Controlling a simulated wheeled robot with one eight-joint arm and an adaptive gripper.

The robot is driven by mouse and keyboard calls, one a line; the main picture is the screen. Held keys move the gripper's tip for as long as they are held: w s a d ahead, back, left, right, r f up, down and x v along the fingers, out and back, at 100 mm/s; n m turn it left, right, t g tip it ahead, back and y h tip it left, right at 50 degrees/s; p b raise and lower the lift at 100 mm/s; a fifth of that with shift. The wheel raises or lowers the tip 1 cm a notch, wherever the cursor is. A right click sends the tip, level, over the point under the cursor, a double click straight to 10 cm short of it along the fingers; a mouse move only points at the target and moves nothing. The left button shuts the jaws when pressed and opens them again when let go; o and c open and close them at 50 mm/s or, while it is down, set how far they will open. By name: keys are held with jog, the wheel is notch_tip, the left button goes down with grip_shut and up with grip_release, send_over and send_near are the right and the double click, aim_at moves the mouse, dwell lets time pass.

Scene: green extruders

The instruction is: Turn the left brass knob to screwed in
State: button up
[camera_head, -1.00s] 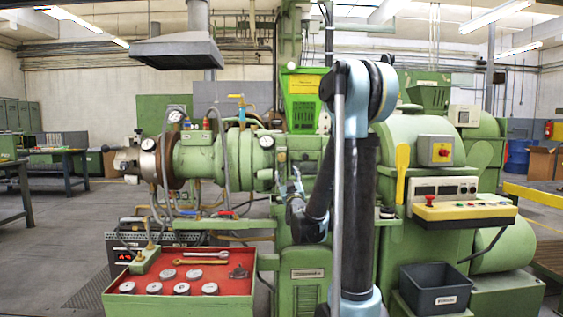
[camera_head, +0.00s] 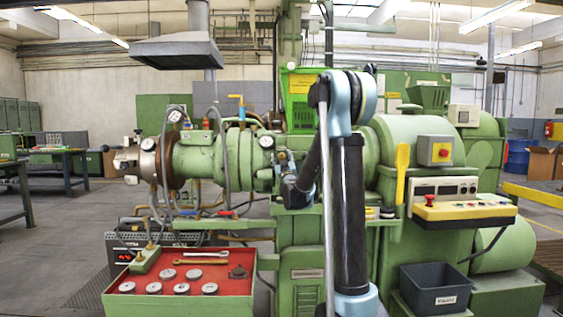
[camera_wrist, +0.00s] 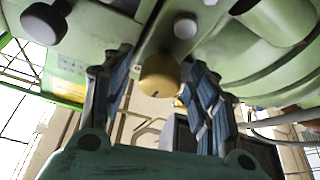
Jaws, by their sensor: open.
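A round brass knob (camera_wrist: 160,76) shows in the wrist view on the green underside of the machine. I cannot tell from this view alone whether it is the left one. My gripper (camera_wrist: 160,64) is open, with one blue-grey finger on each side of the knob. Gaps show between the knob and both fingers, so it is not gripped. In the head view my gripper (camera_head: 283,160) is small and partly hidden by my arm, in front of the green extruder (camera_head: 200,158) barrel. I cannot pick out the knob in that view.
A grey-white knob (camera_wrist: 185,26) sits close beyond the brass one, and a black knob (camera_wrist: 45,21) at upper left. In the head view, a red tray (camera_head: 180,285) with gauges and wrenches stands below left. A grey bin (camera_head: 435,290) stands below right.

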jog(key=shift+w+r, duration=0.1)
jog(key=shift+w, duration=0.15)
jog(key=c, duration=1.1)
